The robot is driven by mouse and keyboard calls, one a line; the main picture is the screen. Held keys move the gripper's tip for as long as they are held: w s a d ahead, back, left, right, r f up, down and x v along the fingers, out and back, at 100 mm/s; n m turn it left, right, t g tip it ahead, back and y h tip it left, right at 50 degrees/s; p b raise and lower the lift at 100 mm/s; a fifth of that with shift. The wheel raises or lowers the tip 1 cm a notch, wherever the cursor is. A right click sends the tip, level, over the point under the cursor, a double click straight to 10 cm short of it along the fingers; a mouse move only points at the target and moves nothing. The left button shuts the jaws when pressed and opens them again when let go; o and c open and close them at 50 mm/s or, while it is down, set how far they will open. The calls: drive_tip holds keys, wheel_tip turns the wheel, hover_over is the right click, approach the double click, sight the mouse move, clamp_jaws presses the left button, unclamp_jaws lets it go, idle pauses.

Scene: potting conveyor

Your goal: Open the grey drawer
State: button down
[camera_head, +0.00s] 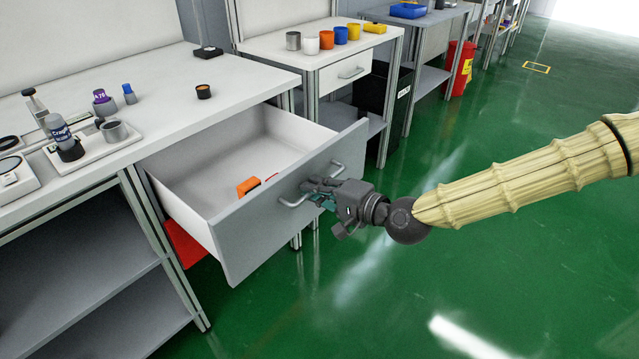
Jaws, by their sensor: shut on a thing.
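The grey drawer (262,220) is pulled well out from under the white-topped bench, with its white inside showing. Its metal bar handle (290,203) runs across the grey front. My gripper (318,190) is shut on the handle near its middle, with the arm coming in from the right. The gripper hides part of the handle. Inside the drawer lies an orange object (248,186), partly hidden by the drawer front.
The bench top (175,105) holds bottles, trays and a small black cup (203,92). A second bench with a white drawer (345,74) carries several coloured cups. A black bin (377,105) and a red bin (459,70) stand behind. The green floor at right is clear.

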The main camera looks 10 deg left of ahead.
drive_tip(key=shift+d, duration=0.2)
drive_tip(key=c, duration=1.5)
unclamp_jaws()
drive_tip(key=shift+v, duration=6)
